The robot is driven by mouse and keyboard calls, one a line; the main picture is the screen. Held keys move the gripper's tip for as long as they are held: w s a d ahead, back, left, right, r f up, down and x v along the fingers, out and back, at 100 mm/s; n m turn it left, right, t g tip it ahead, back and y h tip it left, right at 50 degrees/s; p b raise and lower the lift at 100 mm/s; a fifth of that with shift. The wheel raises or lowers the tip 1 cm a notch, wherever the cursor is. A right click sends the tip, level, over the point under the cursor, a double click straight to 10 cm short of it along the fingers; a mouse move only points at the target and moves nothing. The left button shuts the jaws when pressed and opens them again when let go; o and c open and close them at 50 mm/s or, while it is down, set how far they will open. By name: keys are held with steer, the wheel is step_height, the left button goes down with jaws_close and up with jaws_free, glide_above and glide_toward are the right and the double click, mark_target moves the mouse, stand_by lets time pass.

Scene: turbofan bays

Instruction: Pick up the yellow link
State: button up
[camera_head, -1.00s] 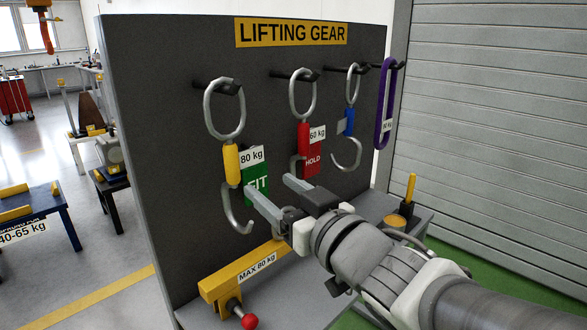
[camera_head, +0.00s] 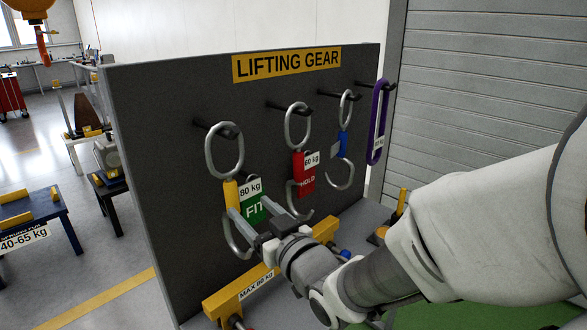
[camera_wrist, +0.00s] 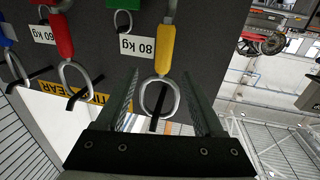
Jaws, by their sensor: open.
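The yellow link (camera_head: 231,193) hangs on the dark board from a peg, with a silver oval ring above its yellow body and a silver hook below. A green FIT tag (camera_head: 254,209) and a white 80 kg label hang beside it. My gripper (camera_head: 254,202) is open in front of the link's lower part, and one finger covers part of the body.
To the right hang a red link (camera_head: 303,172) with a HOLD tag, a blue link (camera_head: 343,145) and a purple loop (camera_head: 379,120). A yellow beam (camera_head: 240,295) marked MAX 80 kg stands below on the grey base.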

mark_target(234, 197)
steer(key=shift+p+x, duration=0.8)
steer(key=shift+p, duration=0.85)
steer(key=shift+x, duration=1.2)
steer(key=shift+a+f+p+x, duration=0.1)
steer(key=shift+f+p+x, duration=0.1)
steer(key=shift+x, duration=1.1)
steer(key=shift+a+f+p+x, duration=0.1)
steer(key=shift+f+x, duration=0.1)
steer(key=shift+x, duration=1.1)
steer(key=shift+s, duration=0.15)
jaws_close()
steer(key=shift+r, duration=0.1)
